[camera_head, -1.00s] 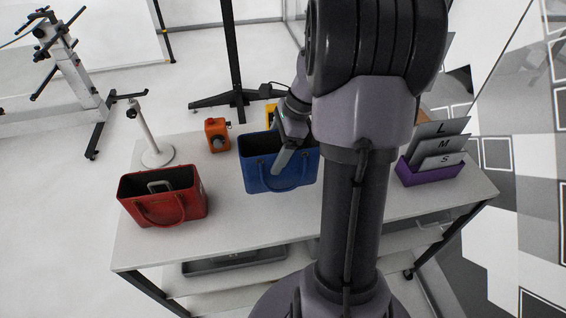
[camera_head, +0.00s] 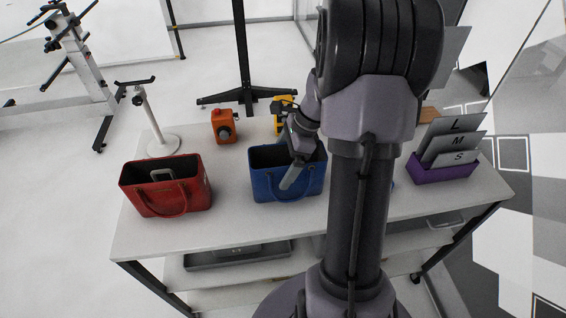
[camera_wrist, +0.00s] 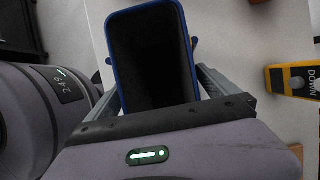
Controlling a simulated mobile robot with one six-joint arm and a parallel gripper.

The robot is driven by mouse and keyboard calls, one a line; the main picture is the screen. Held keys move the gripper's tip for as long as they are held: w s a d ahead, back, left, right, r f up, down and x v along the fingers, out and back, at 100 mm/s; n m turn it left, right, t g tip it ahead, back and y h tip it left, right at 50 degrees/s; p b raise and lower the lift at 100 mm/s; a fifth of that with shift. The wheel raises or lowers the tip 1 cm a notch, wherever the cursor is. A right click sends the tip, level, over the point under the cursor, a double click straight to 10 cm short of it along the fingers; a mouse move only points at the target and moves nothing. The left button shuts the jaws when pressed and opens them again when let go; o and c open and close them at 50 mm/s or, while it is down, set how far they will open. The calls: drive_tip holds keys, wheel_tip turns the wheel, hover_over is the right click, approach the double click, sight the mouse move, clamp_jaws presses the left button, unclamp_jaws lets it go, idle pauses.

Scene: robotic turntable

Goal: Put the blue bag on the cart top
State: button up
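The blue bag (camera_head: 270,186) is upright over the white cart top (camera_head: 235,222), right of the red bag. I cannot tell whether its base touches the surface. My gripper (camera_head: 293,176) reaches down at the bag, with one grey finger against its front face. The other finger is hidden in the head view. In the wrist view, the blue bag's rim (camera_wrist: 113,60) surrounds a dark opening. My gripper's fingers (camera_wrist: 160,90) lie on both sides of it, close against its walls. The near end of the bag is hidden behind the gripper body.
A red bag (camera_head: 190,195) stands at left. An orange device (camera_head: 220,123) and a yellow device (camera_head: 283,104) stand behind; the yellow one (camera_wrist: 280,78) shows at the wrist view's right. A purple holder (camera_head: 440,175) with lettered cards stands right. Free surface lies in front.

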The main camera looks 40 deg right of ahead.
drive_tip(key=shift+r, duration=0.1)
drive_tip(key=p+v, duration=0.5)
drive_tip(key=v, duration=0.7)
drive_tip(key=a+r+n+h, duration=0.1)
drive_tip(key=a+r+n, duration=0.2)
drive_tip(key=a, duration=0.3)
drive_tip(key=s+a+r+n, duration=0.1)
drive_tip(key=a+r+n, duration=0.25)
drive_tip(key=a, duration=0.25)
drive_tip(key=a+r+n+h, duration=0.1)
drive_tip(key=a+r+n, duration=0.2)
drive_tip(key=a, duration=0.3)
drive_tip(key=s+a+f+n+t+b, duration=0.2)
drive_tip(key=s+a+n+t+b, duration=0.1)
drive_tip(key=s+a+n, duration=0.7)
drive_tip(key=shift+a+f, duration=0.3)
drive_tip(key=shift+a, duration=0.55)
drive_tip(key=shift+n, duration=0.25)
